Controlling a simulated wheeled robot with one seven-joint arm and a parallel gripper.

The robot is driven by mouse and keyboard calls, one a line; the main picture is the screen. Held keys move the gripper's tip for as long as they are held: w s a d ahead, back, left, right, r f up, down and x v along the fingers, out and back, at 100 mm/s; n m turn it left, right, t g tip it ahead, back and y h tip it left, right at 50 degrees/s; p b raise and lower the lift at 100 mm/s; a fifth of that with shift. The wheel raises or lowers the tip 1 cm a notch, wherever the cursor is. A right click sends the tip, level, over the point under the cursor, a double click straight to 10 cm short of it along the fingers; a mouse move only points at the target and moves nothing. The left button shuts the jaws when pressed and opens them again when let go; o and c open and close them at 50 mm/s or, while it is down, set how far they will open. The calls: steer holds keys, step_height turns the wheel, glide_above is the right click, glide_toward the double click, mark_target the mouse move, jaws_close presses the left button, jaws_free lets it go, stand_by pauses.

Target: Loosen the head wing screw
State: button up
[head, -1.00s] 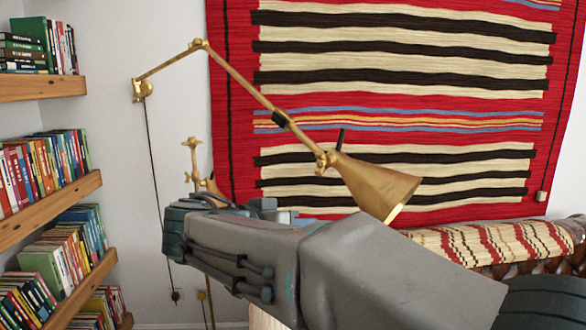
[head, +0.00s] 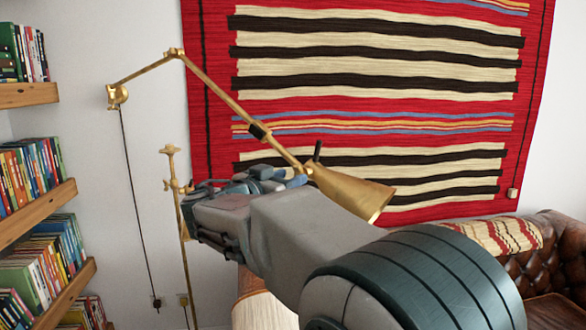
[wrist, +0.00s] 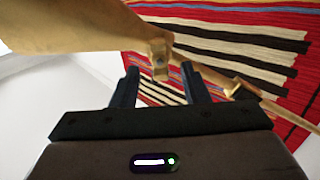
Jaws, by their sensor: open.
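A brass wall lamp with a cone shade (head: 350,192) hangs at the end of a jointed brass arm (head: 215,85) in the head view. In the wrist view the shade (wrist: 70,25) fills the upper left, and the brass head joint with what looks like the wing screw (wrist: 160,66) stands just beyond my fingertips. My gripper (wrist: 161,80) is open, one finger either side of the line to that brass piece; I cannot tell whether it is between the fingers. In the head view my gripper (head: 294,180) is beside the head joint, and the screw is not clear there.
A red striped rug (head: 380,75) hangs on the wall behind the lamp. Bookshelves (head: 38,215) stand at the left, a second brass fixture (head: 172,185) is behind my wrist, and a leather sofa (head: 560,250) is at the right.

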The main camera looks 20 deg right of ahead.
steer(key=shift+x, duration=1.25)
jaws_close()
